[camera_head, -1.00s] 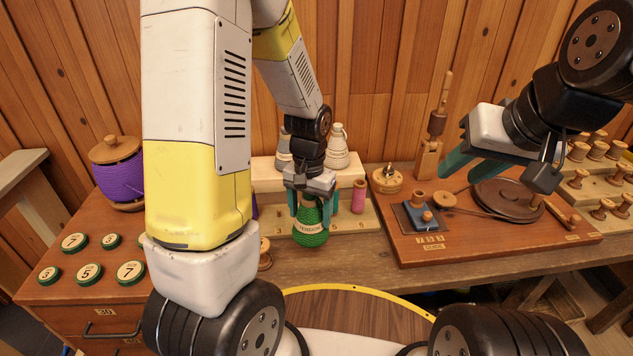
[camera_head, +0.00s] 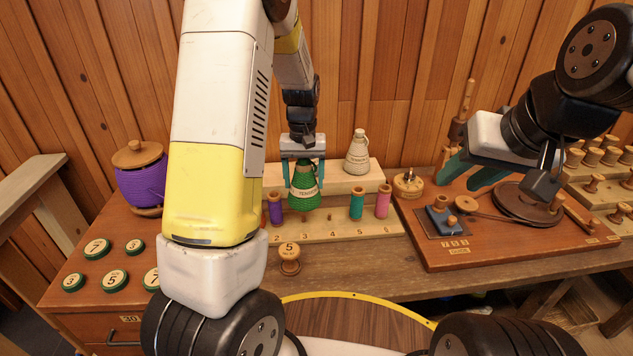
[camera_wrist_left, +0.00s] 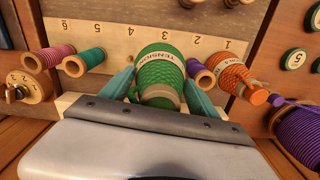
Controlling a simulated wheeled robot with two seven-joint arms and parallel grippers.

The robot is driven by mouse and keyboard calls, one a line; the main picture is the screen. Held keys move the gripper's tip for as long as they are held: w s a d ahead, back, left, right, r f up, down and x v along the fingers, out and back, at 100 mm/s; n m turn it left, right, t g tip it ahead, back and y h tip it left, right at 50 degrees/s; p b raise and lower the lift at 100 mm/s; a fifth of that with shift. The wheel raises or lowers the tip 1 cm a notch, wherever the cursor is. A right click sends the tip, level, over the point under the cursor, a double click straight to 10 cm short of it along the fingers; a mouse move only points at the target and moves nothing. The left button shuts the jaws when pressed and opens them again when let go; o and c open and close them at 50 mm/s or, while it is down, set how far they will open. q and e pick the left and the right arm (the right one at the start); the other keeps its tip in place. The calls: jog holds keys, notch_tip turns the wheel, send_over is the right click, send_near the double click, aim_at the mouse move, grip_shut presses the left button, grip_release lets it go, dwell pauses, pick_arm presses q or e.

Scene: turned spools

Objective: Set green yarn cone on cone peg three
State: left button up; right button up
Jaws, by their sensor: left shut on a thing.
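The green yarn cone (camera_head: 306,196) has a pale "TENSION" label. My left gripper (camera_head: 304,181) is shut on it and holds it upright over the numbered peg rack (camera_head: 331,226), behind the number 3. It also shows in the left wrist view (camera_wrist_left: 158,74), between the gripper's teal fingers (camera_wrist_left: 160,88). Its base seems close to the rack; peg three is hidden, and I cannot tell whether the cone is on it. My right gripper (camera_head: 456,183) is open and empty over the board at the right.
A purple spool (camera_head: 275,209) stands just left of the cone. A teal spool (camera_head: 357,204) and a pink spool (camera_head: 383,201) stand to the right, with clear room at number 4. An orange cone (camera_wrist_left: 236,75) stands at number 1. A white cone (camera_head: 357,152) stands on the step behind.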

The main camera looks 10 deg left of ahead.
pick_arm(q)
jog(key=shift+w+a+f, duration=0.1)
jog(key=shift+a+f, duration=0.05)
jog(key=shift+f, duration=0.7)
jog(key=shift+w+a+f, duration=0.1)
jog(key=shift+f, duration=0.75)
jog(key=shift+w+a+f, duration=0.1)
jog(key=shift+a+f, duration=0.05)
jog(key=shift+f, duration=0.7)
jog(key=shift+f, duration=0.1)
jog(key=shift+f, duration=0.95)
jog(key=shift+f, duration=0.55)
jog(key=o, duration=1.6)
jog(key=shift+r, duration=0.1)
jog(key=shift+r, duration=5.4)
